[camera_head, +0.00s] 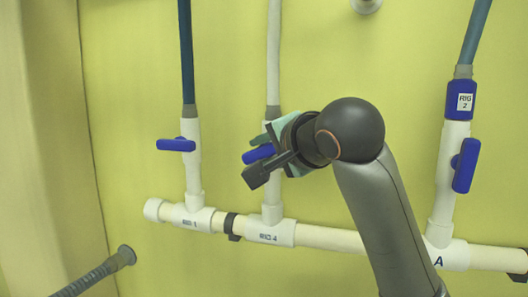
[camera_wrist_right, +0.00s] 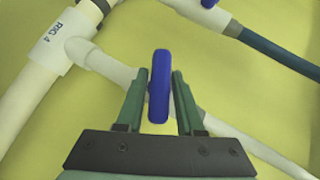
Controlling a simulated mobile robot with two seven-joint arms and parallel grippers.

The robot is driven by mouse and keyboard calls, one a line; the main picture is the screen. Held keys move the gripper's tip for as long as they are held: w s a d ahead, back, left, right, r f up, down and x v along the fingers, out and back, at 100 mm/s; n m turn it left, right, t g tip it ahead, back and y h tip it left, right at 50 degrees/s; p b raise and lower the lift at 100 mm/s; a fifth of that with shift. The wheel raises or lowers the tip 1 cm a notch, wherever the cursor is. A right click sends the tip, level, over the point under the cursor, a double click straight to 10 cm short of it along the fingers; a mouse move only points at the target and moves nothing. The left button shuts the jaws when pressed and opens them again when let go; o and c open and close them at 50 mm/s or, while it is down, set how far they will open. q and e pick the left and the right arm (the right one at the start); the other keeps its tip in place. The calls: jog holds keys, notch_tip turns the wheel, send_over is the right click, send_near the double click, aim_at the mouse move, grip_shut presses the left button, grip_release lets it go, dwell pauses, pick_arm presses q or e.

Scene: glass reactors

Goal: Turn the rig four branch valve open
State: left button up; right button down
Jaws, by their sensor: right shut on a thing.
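The rig four branch valve has a blue handle (camera_head: 258,153) on a white vertical branch pipe (camera_head: 272,205) above the tee labelled RIG 4 (camera_head: 270,232). My right gripper (camera_head: 262,162) is at this handle and covers most of the valve body in the head view. In the right wrist view the blue handle (camera_wrist_right: 159,88) stands between the two green fingers of my right gripper (camera_wrist_right: 158,95), which are shut on it. The RIG 4 label (camera_wrist_right: 58,27) shows at the upper left there. My left gripper is not in view.
A neighbouring valve with a blue handle (camera_head: 176,145) sits on the left branch, turned crosswise. The RIG 2 valve handle (camera_head: 465,166) at the right lies along its pipe. A white manifold pipe (camera_head: 330,238) runs below. A grey hose (camera_head: 95,275) is at the lower left.

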aim_at(262, 146)
jog(key=n+g+h, duration=0.3)
jog(key=h, duration=0.1)
jog(key=n+g+h, duration=0.1)
jog(key=n+h, duration=0.1)
jog(key=h, duration=0.2)
jog(key=shift+n+g, duration=0.3)
dwell(0.6)
jog(key=c, duration=0.7)
grip_release()
jog(key=shift+b+v, duration=0.85)
jog(key=shift+b, duration=0.3)
jog(key=shift+b+v, duration=0.5)
jog(key=shift+v, duration=2.4)
